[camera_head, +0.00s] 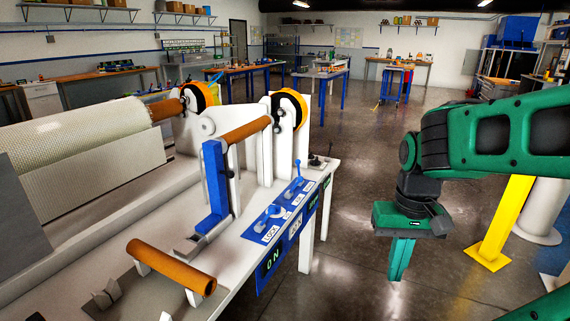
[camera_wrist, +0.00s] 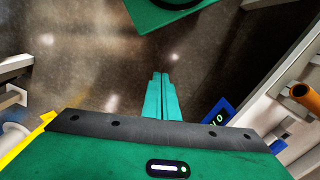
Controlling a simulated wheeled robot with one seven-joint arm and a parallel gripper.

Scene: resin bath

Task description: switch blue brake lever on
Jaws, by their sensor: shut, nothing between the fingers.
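A blue control panel (camera_head: 285,213) with labels, some reading LOCK, runs along the near right edge of the white machine. A small blue lever (camera_head: 298,170) stands up near the panel's far end. A large blue upright arm (camera_head: 215,185) rises from the machine to the left of the panel. I cannot tell for sure which is the brake lever. My gripper (camera_head: 399,277) hangs over open floor to the right of the machine, apart from the panel. Its green fingers are together and empty, also in the wrist view (camera_wrist: 161,80).
The white machine (camera_head: 140,265) carries a fabric roll (camera_head: 75,135) and an orange-brown roller (camera_head: 170,266). A lit green display (camera_head: 270,262) is on its front. A yellow post (camera_head: 503,220) and white cylinder (camera_head: 541,210) stand at right. Floor between them is clear.

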